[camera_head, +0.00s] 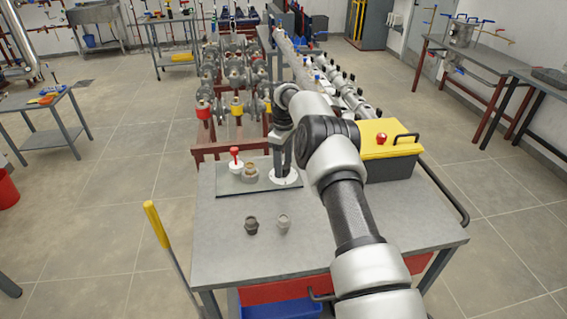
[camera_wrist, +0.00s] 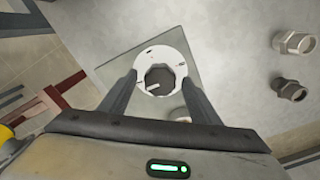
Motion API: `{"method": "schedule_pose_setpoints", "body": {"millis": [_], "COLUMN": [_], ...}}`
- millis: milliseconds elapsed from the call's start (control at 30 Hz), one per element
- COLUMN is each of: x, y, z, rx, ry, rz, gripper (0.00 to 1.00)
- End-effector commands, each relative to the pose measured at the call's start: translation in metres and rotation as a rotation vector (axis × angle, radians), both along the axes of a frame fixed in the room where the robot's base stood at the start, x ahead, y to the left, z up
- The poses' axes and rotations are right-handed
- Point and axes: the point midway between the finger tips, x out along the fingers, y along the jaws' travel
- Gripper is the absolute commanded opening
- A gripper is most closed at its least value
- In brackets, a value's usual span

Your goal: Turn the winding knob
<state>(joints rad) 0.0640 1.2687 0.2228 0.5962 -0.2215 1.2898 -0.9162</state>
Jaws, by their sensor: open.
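The winding knob (camera_wrist: 160,76) appears as a dark round centre with a light pointer on a white round dial (camera_wrist: 158,57). In the head view the white dial (camera_head: 288,179) sits at the right end of a flat grey plate (camera_head: 225,184) on the workbench, and the knob is mostly hidden by my fingers. My gripper (camera_head: 281,163) points down over the dial. In the wrist view my gripper (camera_wrist: 160,83) is open, with one finger on each side of the knob. I cannot tell whether the fingers touch it.
A red-topped valve (camera_head: 236,160) and a brass-topped fitting (camera_head: 250,173) stand left of the dial. Two loose hex fittings (camera_head: 252,225) (camera_head: 283,223) stand nearer the front. A yellow-lidded toolbox (camera_head: 390,150) is on the right. The bench's (camera_head: 240,255) front left is clear.

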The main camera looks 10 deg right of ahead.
Motion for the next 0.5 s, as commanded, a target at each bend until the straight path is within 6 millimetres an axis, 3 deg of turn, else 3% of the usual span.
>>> {"method": "schedule_pose_setpoints", "body": {"millis": [267, 500], "x": [0.001, 0.001], "y": [0.0, 0.001], "z": [0.017, 0.074], "rx": [0.0, 0.001], "ry": [-0.002, -0.006], "rz": [0.0, 0.0], "gripper": [0.57, 0.57]}}
